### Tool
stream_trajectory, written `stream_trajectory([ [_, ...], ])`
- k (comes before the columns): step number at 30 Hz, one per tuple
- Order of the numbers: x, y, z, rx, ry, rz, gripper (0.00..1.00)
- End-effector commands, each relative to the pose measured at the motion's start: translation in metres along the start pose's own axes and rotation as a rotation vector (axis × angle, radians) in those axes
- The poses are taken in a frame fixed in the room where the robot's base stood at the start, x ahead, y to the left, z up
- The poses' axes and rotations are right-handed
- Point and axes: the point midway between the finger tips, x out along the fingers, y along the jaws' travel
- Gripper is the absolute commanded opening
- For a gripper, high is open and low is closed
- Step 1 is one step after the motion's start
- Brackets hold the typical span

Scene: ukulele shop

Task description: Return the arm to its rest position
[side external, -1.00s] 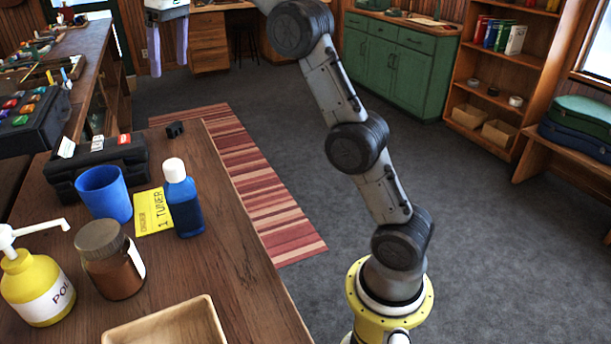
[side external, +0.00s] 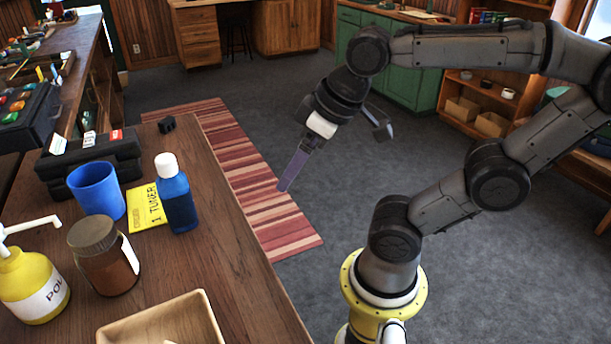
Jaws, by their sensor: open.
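My gripper (side external: 287,183) hangs in the air to the right of the wooden table (side external: 215,210), with the striped rug behind it in the picture. Its purple-grey fingers point down and to the left. They are seen nearly edge-on and overlap, so the gap between them is hidden. Nothing shows held in them. My arm rises from its yellow base, bends at the right side of the picture and folds back left to the gripper.
The striped rug (side external: 245,185) and grey floor beside the table are clear.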

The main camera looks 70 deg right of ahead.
Motion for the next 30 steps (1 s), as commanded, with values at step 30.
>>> stream_trajectory([
  [30, 0.012, -0.002, 0.026, 0.000, 0.013, -0.004, 0.86],
])
